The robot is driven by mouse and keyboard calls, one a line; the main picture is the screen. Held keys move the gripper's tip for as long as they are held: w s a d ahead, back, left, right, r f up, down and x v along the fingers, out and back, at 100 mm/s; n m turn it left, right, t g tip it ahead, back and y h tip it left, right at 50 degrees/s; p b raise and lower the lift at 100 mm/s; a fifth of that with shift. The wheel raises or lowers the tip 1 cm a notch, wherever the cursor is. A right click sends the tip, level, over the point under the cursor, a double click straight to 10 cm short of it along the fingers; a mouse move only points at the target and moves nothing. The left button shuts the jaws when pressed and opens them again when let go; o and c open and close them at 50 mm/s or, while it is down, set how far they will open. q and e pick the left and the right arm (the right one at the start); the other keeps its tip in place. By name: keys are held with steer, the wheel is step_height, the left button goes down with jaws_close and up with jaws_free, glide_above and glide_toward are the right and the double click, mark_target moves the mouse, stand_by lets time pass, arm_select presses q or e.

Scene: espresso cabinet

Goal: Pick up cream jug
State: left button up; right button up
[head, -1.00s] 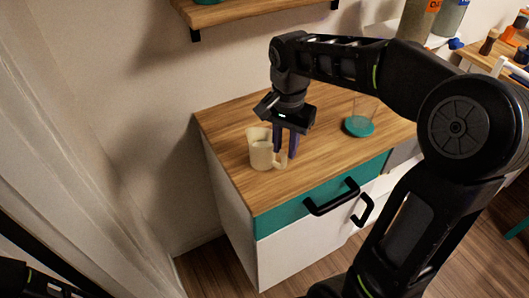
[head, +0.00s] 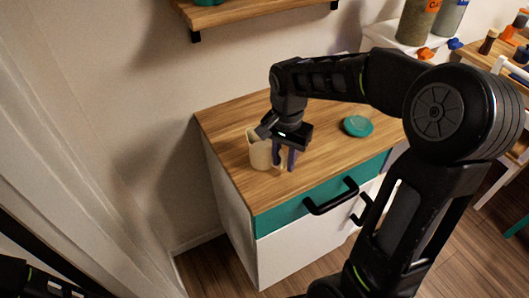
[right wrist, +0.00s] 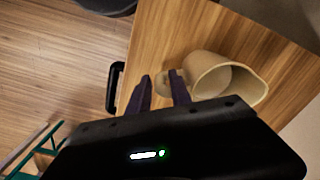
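The cream jug (head: 259,154) stands upright on the wooden cabinet top (head: 232,127), near its front left corner. My right gripper (head: 284,168) points down at the jug's handle side and hides part of it. In the right wrist view the jug (right wrist: 213,74) shows its open mouth, and its handle (right wrist: 163,87) lies between the two purple fingers of my right gripper (right wrist: 161,77). The fingers are apart, with a gap visible beside the handle. My left gripper is not in view; only a dark piece of my left arm shows at the lower left.
A black drawer handle (head: 331,197) sticks out from the teal drawer front. A wooden shelf (head: 250,11) hangs on the wall above. Dispensers (head: 417,20) stand at the back right.

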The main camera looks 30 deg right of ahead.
steer(key=shift+c, duration=0.4)
jaws_close()
stand_by(0.9)
